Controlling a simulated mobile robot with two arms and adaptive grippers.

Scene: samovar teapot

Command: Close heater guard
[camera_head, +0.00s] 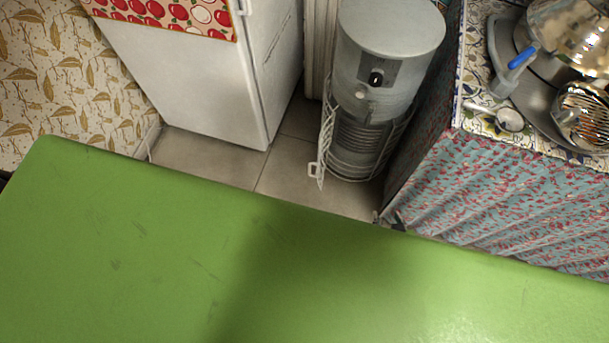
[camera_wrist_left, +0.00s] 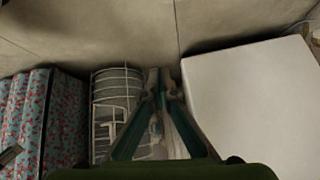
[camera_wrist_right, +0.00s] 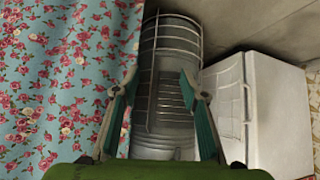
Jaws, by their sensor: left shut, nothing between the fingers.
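The grey cylindrical heater (camera_head: 388,70) stands on the floor between the fridge and the counter. Its white wire guard (camera_head: 325,145) stands swung out at the heater's left side, so ribbed front coils show. My right gripper (camera_head: 392,220) shows only partly beyond the green table edge, low before the heater. In the right wrist view it (camera_wrist_right: 158,94) is open and empty, with heater and guard wires (camera_wrist_right: 172,42) beyond its fingers. My left gripper (camera_wrist_left: 160,76) is shut and empty, between the wire guard (camera_wrist_left: 115,92) and the fridge; the head view does not show it.
The white fridge (camera_head: 190,85) stands left of the heater, with a narrow strip of tiled floor (camera_head: 290,180) between. A counter with a floral curtain (camera_head: 500,195) stands close on the right, bearing metal ware.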

